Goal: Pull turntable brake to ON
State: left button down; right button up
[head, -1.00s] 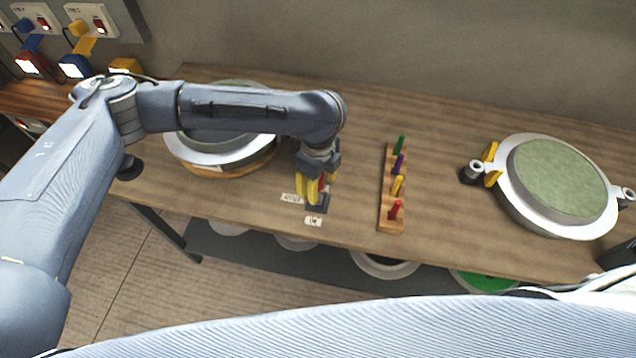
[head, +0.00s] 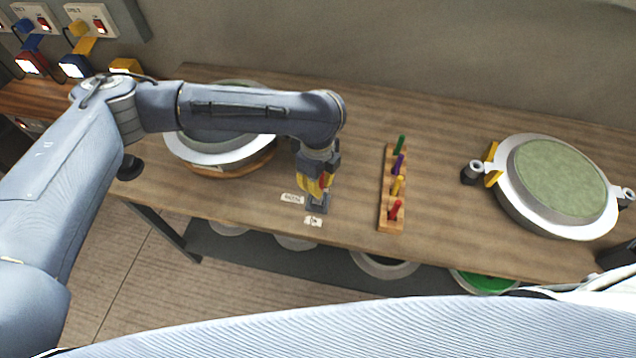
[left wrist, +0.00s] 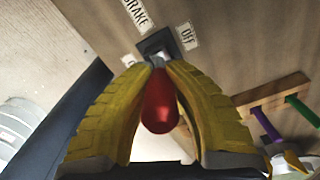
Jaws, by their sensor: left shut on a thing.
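The turntable brake is a small dark base (head: 317,207) near the front edge of the bench, with a lever ending in a red knob (left wrist: 160,106). My left gripper (head: 317,192) is shut on the lever, its yellow fingers either side of the red knob. In the left wrist view, the base (left wrist: 158,46) has a BRAKE label (left wrist: 138,14) and an OFF label (left wrist: 187,37) beside it. Another label (left wrist: 128,61) is mostly hidden by a finger. The turntable's wooden disc (head: 235,168) carries a round white-rimmed mould (head: 205,158), partly behind my left arm. My right gripper is not in view.
A wooden rack (head: 390,215) with several coloured pegs stands right of the brake. A second round mould (head: 560,180) with a green face and clamps sits at the right. Tubs (head: 385,268) are under the bench. Bench between rack and right mould is clear.

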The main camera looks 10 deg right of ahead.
aim_at(318, 199)
pick_arm(q)
jog(key=s+t, duration=0.1)
jog(key=s+t+h, duration=0.1)
jog(key=t, duration=0.1)
jog(key=shift+a+f, duration=0.1)
jog(key=shift+a, duration=0.2)
jog(key=shift+s+a+f+t+h, duration=0.15)
jog(key=shift+s+t+h, duration=0.15)
jog(key=shift+t, duration=0.3)
jog(key=shift+s+a+f+t+h, duration=0.1)
jog(key=shift+s+f+t+h, duration=0.1)
jog(key=shift+s+t, duration=0.3)
jog(key=shift+s+a+f+t+h, duration=0.1)
jog(key=shift+s+f+t+h, duration=0.1)
jog(key=shift+t, duration=0.5)
jog(key=c, duration=1.1)
grip_release()
jog(key=shift+c, duration=0.2)
jog(key=shift+r, duration=0.1)
jog(key=v, duration=0.7)
jog(key=shift+s, duration=0.15)
jog(key=shift+r, duration=0.1)
